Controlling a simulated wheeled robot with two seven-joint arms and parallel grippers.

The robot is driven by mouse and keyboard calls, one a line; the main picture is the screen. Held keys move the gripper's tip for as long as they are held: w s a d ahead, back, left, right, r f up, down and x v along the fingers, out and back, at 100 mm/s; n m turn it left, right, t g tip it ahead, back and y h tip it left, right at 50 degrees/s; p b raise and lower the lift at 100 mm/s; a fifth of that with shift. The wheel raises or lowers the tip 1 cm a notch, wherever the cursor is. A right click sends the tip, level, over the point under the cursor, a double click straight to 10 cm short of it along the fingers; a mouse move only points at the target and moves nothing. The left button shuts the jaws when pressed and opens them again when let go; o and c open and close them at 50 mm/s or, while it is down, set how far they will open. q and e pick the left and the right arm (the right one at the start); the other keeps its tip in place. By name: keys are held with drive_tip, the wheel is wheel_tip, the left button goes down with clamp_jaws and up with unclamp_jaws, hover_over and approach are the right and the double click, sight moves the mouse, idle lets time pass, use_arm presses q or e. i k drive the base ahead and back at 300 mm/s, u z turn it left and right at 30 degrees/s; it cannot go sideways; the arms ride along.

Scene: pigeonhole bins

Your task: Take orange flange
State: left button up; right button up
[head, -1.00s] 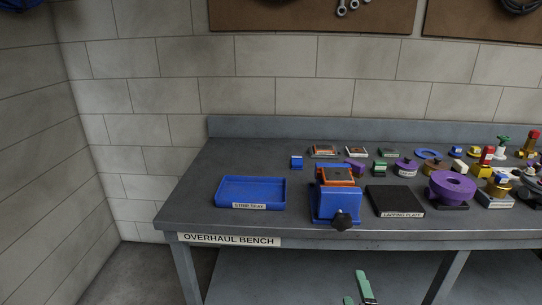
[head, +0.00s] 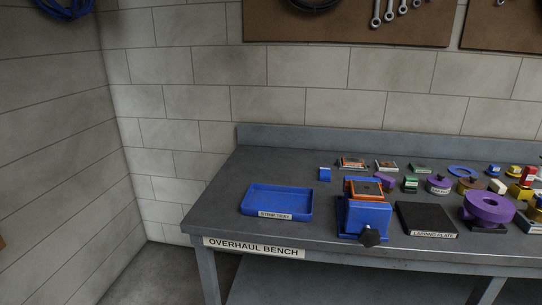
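An orange square-looking part (head: 364,196) sits in the top of a blue vise-like fixture (head: 364,219) with a black knob, near the front edge of the bench. A dark piece covers the middle of the orange part, so I cannot tell for sure that it is the flange. A smaller flat orange and grey item (head: 353,163) lies at the back of the bench, too small to make out. Neither of my grippers is in view.
The grey overhaul bench (head: 220,205) stands against a block wall. Several small coloured parts crowd the back right.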

sight(360, 190)
drive_tip(key=z, duration=0.45)
drive_tip(key=k, duration=0.3)
drive_tip(key=u, duration=1.5)
drive_tip(key=i, duration=0.8)
drive_tip(key=z, duration=0.8)
drive_tip(key=i, duration=0.65)
drive_tip(key=z, duration=0.7)
